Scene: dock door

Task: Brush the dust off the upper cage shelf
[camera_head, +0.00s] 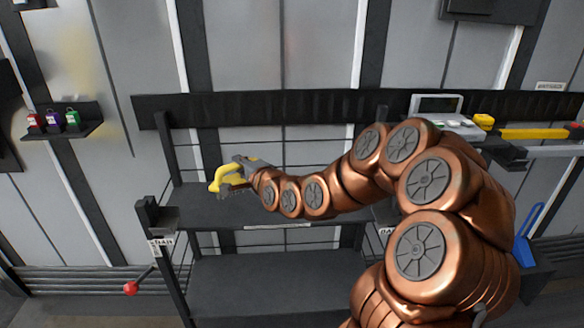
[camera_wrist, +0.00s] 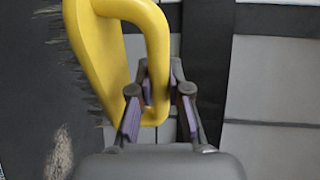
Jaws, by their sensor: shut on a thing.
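My gripper (camera_head: 242,170) is shut on the handle of a yellow brush (camera_head: 219,179) over the left part of the upper cage shelf (camera_head: 200,207), a dark board. In the wrist view my gripper (camera_wrist: 160,85) has its purple-padded fingers around the yellow handle loop of the brush (camera_wrist: 100,50). Dark bristles run along the brush's left edge, over the dark shelf surface (camera_wrist: 25,100). A pale tan dust patch (camera_wrist: 60,152) shows at the lower left, below the bristles. I cannot tell if the bristles touch the shelf. My arm hides the shelf's right part.
A lower shelf (camera_head: 260,285) lies below, with dark posts (camera_head: 170,260) at the left. A red-knobbed lever (camera_head: 131,288) sticks out at lower left. A wall ledge (camera_head: 75,125) holds small coloured padlocks. Yellow items (camera_head: 530,134) and a blue tool (camera_head: 525,240) are at right.

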